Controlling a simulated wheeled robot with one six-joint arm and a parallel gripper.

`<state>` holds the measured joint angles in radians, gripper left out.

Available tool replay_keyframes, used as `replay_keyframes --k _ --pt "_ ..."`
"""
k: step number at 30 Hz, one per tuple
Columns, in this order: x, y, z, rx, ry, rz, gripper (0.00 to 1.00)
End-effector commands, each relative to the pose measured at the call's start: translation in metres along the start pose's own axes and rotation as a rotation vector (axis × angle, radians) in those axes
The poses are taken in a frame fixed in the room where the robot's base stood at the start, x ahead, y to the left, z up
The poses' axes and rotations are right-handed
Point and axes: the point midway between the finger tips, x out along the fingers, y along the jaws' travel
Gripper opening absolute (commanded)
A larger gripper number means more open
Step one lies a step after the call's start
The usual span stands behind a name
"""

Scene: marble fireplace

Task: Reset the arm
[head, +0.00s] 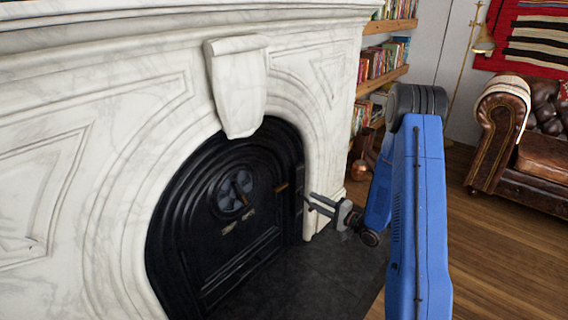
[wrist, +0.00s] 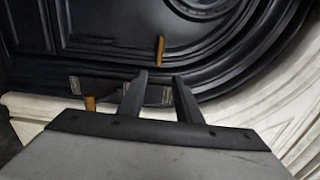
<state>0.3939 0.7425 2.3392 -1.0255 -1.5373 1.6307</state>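My gripper (head: 309,203) is at the end of my blue arm, in front of the right edge of the black fireplace door (head: 225,235). Its two fingers are apart with nothing visible between them. In the wrist view my gripper (wrist: 159,80) also shows as two dark, separated fingers pointing at the door's panels. A brass handle (head: 282,187) stands out from the door's right side. In the wrist view a brass handle (wrist: 160,50) lies just beyond the fingertips, seemingly not gripped. The door looks closed.
A white marble surround (head: 110,170) frames the door, with its right pillar close to my gripper. A dark hearth slab (head: 315,280) lies below. Bookshelves (head: 385,72) stand behind my arm. A brown leather sofa (head: 545,155) is at right; wooden floor (head: 500,240) is open before it.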

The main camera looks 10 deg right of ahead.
Motion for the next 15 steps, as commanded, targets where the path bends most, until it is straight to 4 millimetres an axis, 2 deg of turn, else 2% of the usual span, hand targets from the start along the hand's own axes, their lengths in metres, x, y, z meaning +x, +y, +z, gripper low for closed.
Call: replay_keyframes --k 5,15 --pt "0.004 -0.008 -0.002 -0.056 0.014 0.034 0.31" --pt "0.014 -0.055 -0.016 -0.378 0.110 0.254 0.31"
